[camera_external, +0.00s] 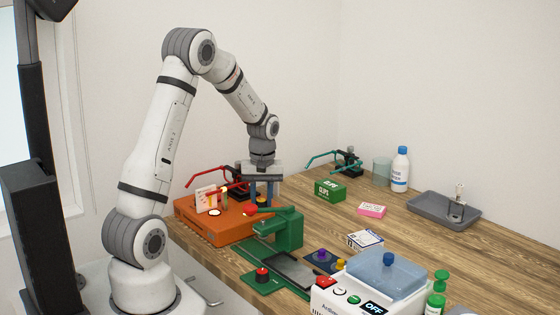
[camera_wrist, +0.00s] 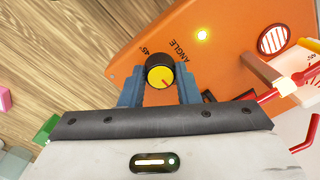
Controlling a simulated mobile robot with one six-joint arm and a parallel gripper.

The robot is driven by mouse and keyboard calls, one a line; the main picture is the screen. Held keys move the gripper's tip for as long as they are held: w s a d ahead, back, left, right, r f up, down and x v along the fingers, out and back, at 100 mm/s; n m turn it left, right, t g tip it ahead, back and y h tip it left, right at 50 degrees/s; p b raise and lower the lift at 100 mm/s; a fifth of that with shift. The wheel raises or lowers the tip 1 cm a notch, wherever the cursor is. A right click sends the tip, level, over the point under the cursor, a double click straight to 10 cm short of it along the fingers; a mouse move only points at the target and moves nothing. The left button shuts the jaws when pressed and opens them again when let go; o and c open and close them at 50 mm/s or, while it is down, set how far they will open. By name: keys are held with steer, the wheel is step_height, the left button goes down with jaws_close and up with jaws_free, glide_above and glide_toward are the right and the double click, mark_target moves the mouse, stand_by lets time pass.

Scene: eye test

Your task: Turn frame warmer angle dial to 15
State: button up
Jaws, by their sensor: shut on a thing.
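The orange frame warmer (camera_external: 212,230) sits on the table at the left; its face fills much of the wrist view (camera_wrist: 225,45). Its angle dial (camera_wrist: 160,76) is a black knob with a yellow cap and a red pointer line, beside the printed word ANGLE and a 45° mark. The pointer slants toward the lower right of the wrist view; no 15 mark is readable. My gripper (camera_wrist: 160,90) has its blue fingers on both sides of the dial, shut on it. In the external view my gripper (camera_external: 262,194) points down over the box's right part.
A red-armed frame holder (camera_external: 205,181) and small cards stand close to my gripper on the left. A green device (camera_external: 285,232) stands just right of the warmer. A white machine with a blue lid (camera_external: 385,275) is in front. A green clips box (camera_external: 330,191) lies behind right.

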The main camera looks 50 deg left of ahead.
mark_target(262, 201)
steer(key=m+b, duration=0.2)
steer(key=m, duration=0.2)
steer(key=shift+f+m, duration=0.1)
steer(key=shift+m, duration=0.3)
steer(key=m+b, duration=0.1)
steer(key=m, duration=0.3)
steer(key=shift+m+b, duration=0.3)
stand_by(0.3)
steer(key=o, duration=1)
step_height(262, 201, up, 8)
steer(key=shift+d+r+b, duration=0.1)
steer(key=shift+d+b, duration=0.05)
steer(key=shift+b, duration=0.15)
